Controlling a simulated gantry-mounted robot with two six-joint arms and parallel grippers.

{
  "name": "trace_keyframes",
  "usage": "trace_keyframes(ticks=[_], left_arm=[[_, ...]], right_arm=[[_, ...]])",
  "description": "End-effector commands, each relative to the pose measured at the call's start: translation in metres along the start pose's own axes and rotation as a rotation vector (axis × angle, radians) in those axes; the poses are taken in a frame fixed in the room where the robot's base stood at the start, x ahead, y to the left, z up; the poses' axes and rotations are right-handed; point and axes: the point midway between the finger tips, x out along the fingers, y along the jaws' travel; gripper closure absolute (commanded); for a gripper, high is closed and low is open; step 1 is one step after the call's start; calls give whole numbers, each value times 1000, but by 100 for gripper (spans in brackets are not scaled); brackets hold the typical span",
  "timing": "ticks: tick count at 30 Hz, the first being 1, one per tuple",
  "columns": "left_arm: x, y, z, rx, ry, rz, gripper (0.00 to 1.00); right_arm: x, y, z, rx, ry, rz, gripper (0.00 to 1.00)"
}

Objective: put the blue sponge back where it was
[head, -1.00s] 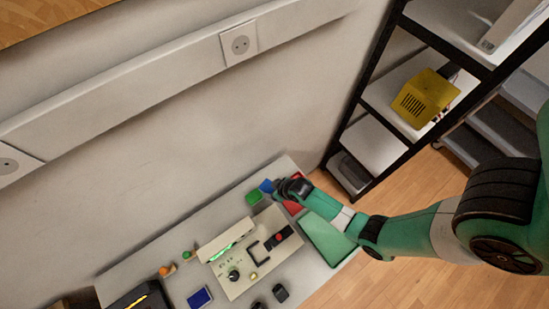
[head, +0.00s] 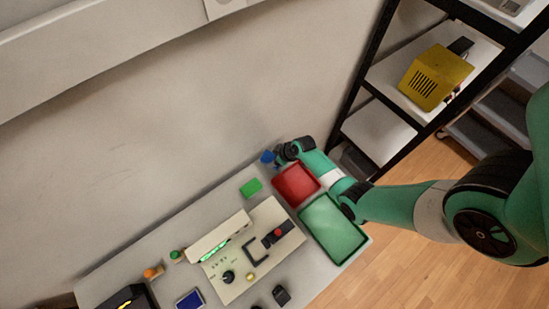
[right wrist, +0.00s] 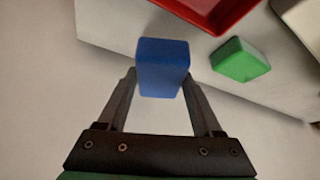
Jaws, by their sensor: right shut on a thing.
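The blue sponge (right wrist: 163,68) is held between the two fingers of my right gripper (right wrist: 162,85) in the right wrist view. In the head view the blue sponge (head: 267,157) shows small at the tip of my right gripper (head: 277,156), near the table's back right corner. The right gripper is shut on it. In the right wrist view the sponge appears over or near the table's edge; its height above the table is hard to tell. My left gripper is not in view.
A red tray (head: 296,198) and a green tray (head: 334,254) lie at the table's right end. A green sponge-like block (head: 251,187) lies left of the red tray. A panel device (head: 233,281) fills the middle. A black shelf (head: 352,100) stands right of the table.

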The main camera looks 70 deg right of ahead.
Motion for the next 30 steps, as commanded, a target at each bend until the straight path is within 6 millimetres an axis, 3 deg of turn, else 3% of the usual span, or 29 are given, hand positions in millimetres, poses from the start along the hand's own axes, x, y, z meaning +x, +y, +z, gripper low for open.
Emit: trace_keyframes(ticks=[7,14,26,27,30], left_arm=[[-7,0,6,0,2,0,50],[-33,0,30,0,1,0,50],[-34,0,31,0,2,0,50],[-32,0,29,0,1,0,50],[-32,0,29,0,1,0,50]], right_arm=[[8,8,4,0,1,0,100],[42,14,22,-1,0,-1,100],[44,14,23,-1,1,0,100],[42,14,22,-1,1,0,26],[42,13,22,-1,1,0,8]])
